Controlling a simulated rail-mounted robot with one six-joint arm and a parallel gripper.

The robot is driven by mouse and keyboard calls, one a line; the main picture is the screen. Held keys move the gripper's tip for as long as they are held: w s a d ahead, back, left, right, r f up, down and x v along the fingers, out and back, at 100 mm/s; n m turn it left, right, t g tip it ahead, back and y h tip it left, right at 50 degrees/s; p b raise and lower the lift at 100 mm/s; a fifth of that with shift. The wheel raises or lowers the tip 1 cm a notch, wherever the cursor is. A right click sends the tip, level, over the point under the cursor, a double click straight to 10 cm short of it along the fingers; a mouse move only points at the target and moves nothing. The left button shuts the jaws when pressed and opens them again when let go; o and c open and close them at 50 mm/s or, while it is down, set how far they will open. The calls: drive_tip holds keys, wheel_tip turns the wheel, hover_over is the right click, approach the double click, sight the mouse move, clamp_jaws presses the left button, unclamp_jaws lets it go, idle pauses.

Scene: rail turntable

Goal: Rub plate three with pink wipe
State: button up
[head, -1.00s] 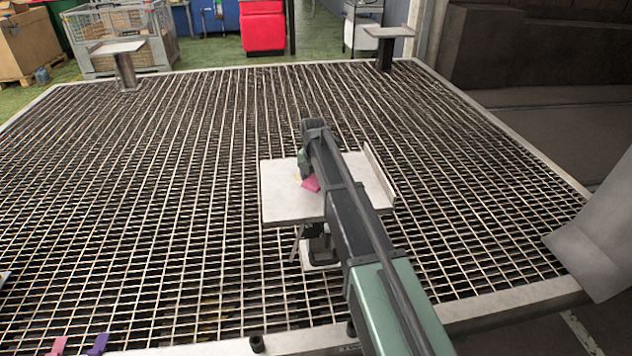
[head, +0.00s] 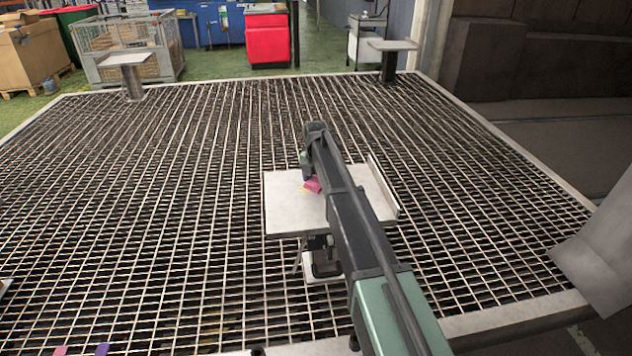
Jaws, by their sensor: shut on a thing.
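A pale square plate (head: 285,212) stands on a stand over the grating, in the middle of the head view; I see no number on it. The pink wipe (head: 313,185) shows at the plate's surface, just left of my arm. My gripper (head: 307,176) is over the plate, shut on the pink wipe, its fingers mostly hidden by my arm. A small yellow patch shows beside the wipe. My arm covers part of the plate's right side.
Two more plates on posts stand at the back left (head: 124,60) and back right (head: 392,46). Pink (head: 60,351) and purple (head: 101,349) pieces lie at the bottom-left edge. A grey panel (head: 600,240) stands at right. Much of the grating is clear.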

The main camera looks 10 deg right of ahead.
drive_tip(key=shift+d, duration=1.45)
drive_tip(key=shift+s+a+r, duration=0.1)
drive_tip(key=shift+s+a, duration=0.05)
drive_tip(key=shift+s, duration=1.6)
drive_tip(key=shift+s+a, duration=0.1)
drive_tip(key=shift+s, duration=1.5)
drive_tip(key=shift+s+a, duration=0.2)
drive_tip(key=shift+s, duration=2.45)
drive_tip(key=shift+s+a, duration=0.15)
drive_tip(key=shift+s, duration=2.45)
drive_tip(key=shift+d, duration=1.55)
drive_tip(key=shift+w, duration=1.5)
drive_tip(key=shift+w+d, duration=0.15)
drive_tip(key=shift+w, duration=2.15)
drive_tip(key=shift+w+d, duration=0.2)
drive_tip(key=shift+w, duration=2.15)
drive_tip(key=shift+w+d, duration=0.15)
drive_tip(key=shift+w, duration=2.15)
